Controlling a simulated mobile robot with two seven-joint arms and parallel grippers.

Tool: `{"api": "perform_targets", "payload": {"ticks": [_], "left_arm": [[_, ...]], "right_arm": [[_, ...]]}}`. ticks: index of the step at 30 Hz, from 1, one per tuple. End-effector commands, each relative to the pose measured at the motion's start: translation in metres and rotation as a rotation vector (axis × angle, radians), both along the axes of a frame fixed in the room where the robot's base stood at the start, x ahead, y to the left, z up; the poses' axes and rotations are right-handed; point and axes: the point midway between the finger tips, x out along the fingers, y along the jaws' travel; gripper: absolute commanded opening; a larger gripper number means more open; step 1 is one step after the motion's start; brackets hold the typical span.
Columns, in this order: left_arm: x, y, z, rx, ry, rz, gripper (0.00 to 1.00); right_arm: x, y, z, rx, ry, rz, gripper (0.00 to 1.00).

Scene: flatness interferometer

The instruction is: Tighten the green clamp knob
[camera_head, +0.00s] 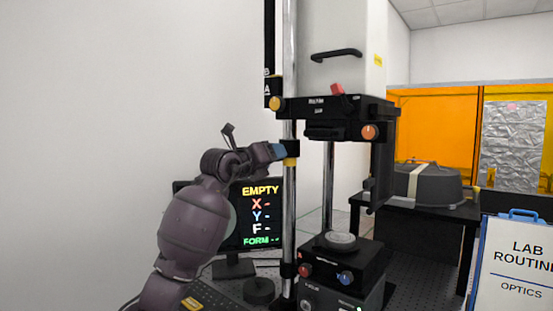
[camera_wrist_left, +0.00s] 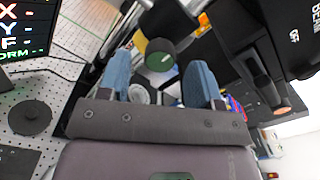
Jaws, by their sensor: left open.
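My left gripper (camera_head: 279,151) is raised beside the chrome column (camera_head: 290,210) of the interferometer, at the black collar (camera_head: 292,150). In the left wrist view its two blue fingers (camera_wrist_left: 160,78) are spread apart, with nothing held between them. A dark round knob with a greenish face (camera_wrist_left: 160,60) shows beyond and between the fingertips. It looks like the green clamp knob, and I see a gap around it. In the head view no green knob shows; my gripper or the column may hide it. My right gripper is in neither view.
A monitor (camera_head: 262,216) reading EMPTY stands behind my left arm. The instrument carries a yellow knob (camera_head: 275,103), an orange knob (camera_head: 369,132), a red knob (camera_head: 305,270) and a blue knob (camera_head: 345,278). A dark case (camera_head: 440,186) rests on a side table.

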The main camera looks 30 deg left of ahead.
Motion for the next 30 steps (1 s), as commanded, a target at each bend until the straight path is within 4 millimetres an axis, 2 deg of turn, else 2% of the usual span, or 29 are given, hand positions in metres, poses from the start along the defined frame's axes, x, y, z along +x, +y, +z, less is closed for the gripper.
{"api": "perform_targets", "payload": {"ticks": [6,12,18,30], "left_arm": [[-0.040,0.004,-0.002,0.003,-0.001,0.001,0.59],[-0.068,0.006,-0.001,0.001,-0.001,0.001,0.59],[-0.078,0.006,0.000,0.001,-0.001,0.000,0.59],[-0.079,0.006,0.000,0.000,-0.001,0.001,0.59]], "right_arm": [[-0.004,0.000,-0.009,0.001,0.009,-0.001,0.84],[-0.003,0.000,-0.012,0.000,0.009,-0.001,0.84],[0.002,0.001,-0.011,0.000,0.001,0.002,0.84],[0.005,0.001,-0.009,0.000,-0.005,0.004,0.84]]}}
